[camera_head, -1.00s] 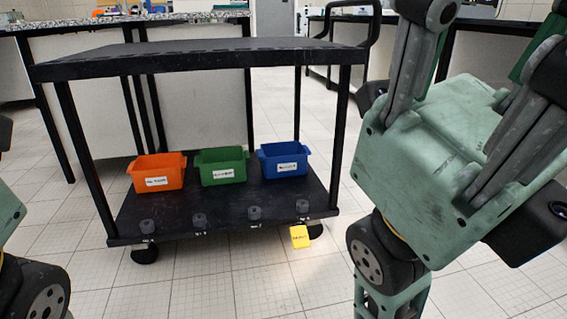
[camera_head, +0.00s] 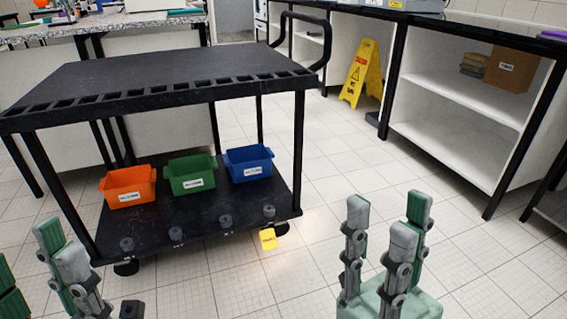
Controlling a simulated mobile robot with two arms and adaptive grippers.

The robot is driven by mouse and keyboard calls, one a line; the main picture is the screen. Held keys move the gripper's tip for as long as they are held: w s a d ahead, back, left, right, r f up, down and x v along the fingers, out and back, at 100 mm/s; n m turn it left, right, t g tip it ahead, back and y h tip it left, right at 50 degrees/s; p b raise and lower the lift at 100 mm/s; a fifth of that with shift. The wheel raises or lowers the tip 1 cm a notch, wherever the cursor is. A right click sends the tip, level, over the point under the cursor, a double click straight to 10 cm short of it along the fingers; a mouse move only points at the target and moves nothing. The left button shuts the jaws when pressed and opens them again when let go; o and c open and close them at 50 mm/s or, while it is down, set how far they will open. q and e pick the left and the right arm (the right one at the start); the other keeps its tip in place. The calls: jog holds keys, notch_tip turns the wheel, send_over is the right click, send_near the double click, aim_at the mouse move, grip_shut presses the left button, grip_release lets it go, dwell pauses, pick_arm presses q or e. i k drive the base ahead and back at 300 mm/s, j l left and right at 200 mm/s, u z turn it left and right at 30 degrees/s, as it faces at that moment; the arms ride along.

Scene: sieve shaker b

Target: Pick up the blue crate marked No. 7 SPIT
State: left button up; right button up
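The blue crate (camera_head: 249,164) with a white label stands at the right end of a row of crates on the black cart's lower shelf (camera_head: 200,222). Its label is too small to read. My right gripper (camera_head: 388,215) is at the lower right, fingers pointing up, spread apart and empty, well to the right of the cart. My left gripper (camera_head: 60,245) shows partly at the lower left, in front of the cart's left corner. Its fingers are partly cut off, and I cannot tell how far they are spread. Neither gripper touches the crate.
An orange crate (camera_head: 130,187) and a green crate (camera_head: 191,175) stand left of the blue one. The cart's top (camera_head: 160,80) overhangs them, with posts at its corners. A yellow floor sign (camera_head: 362,73) and white shelving (camera_head: 455,100) stand at right.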

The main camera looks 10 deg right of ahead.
aim_at(249, 163)
jog(key=i+l+z, duration=0.2)
jog(key=z, duration=0.3)
jog(key=i+l+z, duration=0.2)
jog(key=z, duration=0.25)
jog(key=i+z, duration=0.3)
jog(key=z, duration=0.2)
jog(key=i+l, duration=0.1)
jog(key=i, duration=1.15)
jog(key=i+l+u, duration=0.1)
jog(key=i, duration=0.5)
jog(key=i+j+u, duration=0.15)
jog(key=i+u, duration=0.7)
jog(key=i, duration=0.2)
jog(key=i+l+u, duration=0.2)
jog(key=i+u, duration=0.25)
jog(key=i+z, duration=0.15)
jog(key=i, duration=1.25)
jog(key=u, duration=2.35)
jog(key=i+u, duration=0.1)
jog(key=u, duration=0.25)
jog(key=i+u, duration=0.15)
jog(key=u, duration=0.15)
jog(key=i, duration=0.2)
